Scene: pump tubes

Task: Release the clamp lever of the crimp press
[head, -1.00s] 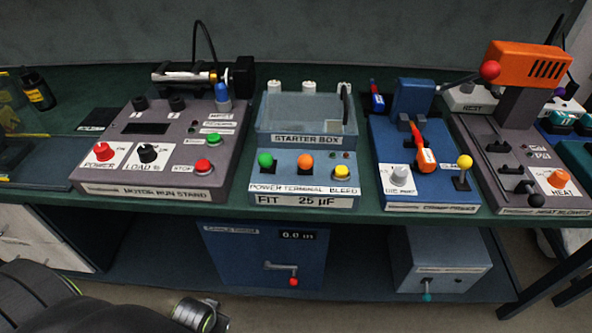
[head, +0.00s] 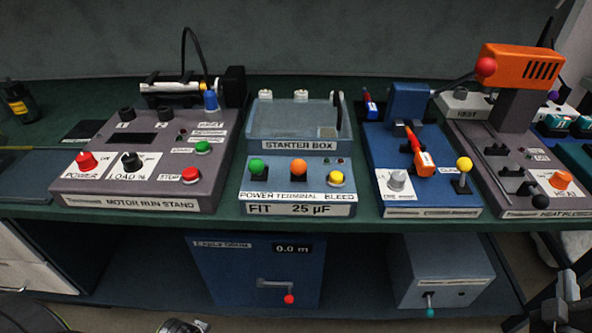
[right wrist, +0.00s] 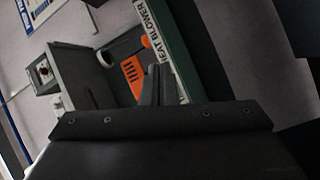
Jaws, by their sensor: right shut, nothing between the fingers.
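The crimp press (head: 388,150) is the blue machine right of the middle of the bench in the head view. On its front right stands a short lever with a yellow ball (head: 464,165), beside a small label too blurred to read. A long arm with a red ball (head: 487,67) reaches right from its head. My right gripper (head: 566,287) is at the lower right, below the bench edge and well apart from the press. It is shut and empty; its fingers also show in the right wrist view (right wrist: 156,88). My left gripper is not in view.
The heat blower (head: 520,165) with its orange head stands close right of the press. The starter box (head: 298,180) and motor run stand (head: 140,185) stand to its left. The bench's front edge (head: 360,226) lies between my right gripper and the machines. Two boxes sit on the lower shelf.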

